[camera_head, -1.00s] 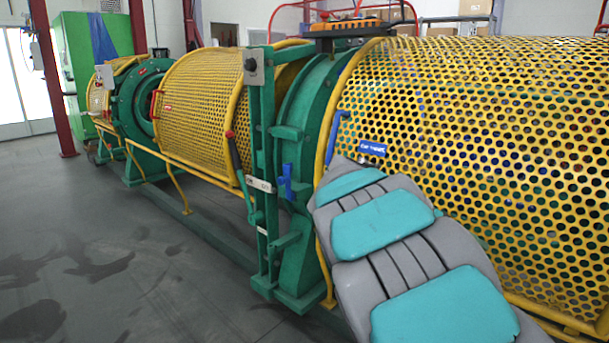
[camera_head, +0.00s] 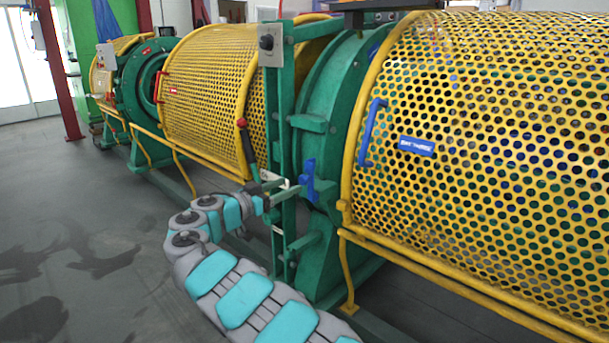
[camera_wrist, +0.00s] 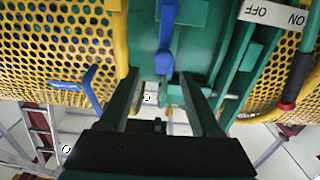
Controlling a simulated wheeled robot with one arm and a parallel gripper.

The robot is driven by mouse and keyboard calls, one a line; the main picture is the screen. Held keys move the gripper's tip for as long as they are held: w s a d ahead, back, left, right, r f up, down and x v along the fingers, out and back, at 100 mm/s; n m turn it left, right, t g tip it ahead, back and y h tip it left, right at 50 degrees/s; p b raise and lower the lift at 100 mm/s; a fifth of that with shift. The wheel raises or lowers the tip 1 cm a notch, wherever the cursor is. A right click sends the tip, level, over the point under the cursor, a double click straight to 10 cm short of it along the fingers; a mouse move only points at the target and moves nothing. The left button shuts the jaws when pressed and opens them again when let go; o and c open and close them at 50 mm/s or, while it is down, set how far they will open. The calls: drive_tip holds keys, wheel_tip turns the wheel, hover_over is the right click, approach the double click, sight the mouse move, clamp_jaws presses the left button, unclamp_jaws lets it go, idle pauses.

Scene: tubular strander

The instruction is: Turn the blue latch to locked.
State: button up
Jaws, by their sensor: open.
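The blue latch (camera_head: 308,182) is mounted on the green upright frame, left of the large yellow guard. It stands roughly upright in the head view. In the wrist view the latch (camera_wrist: 165,42) appears upside down at top centre, with its end close to the gap between my fingertips. My gripper (camera_head: 284,192) is just left of the latch in the head view, partly blended with the green frame. In the wrist view my gripper (camera_wrist: 161,85) has its two green fingers apart, with nothing held between them. I cannot tell whether a finger touches the latch.
A red-knobbed lever (camera_head: 246,144) stands close to my wrist, left of the latch; an ON/OFF label (camera_wrist: 270,13) shows beside it. A blue handle (camera_head: 371,132) and a blue sign (camera_head: 416,146) are on the perforated yellow guard (camera_head: 490,150). Open floor (camera_head: 70,240) lies left.

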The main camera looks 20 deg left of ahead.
sight(301, 179)
drive_tip(key=x, duration=0.3)
drive_tip(key=p+x, duration=0.1)
drive_tip(key=x, duration=0.3)
drive_tip(key=shift+w+a, duration=0.1)
drive_tip(key=shift+w, duration=0.25)
clamp_jaws()
idle(0.3)
idle(0.9)
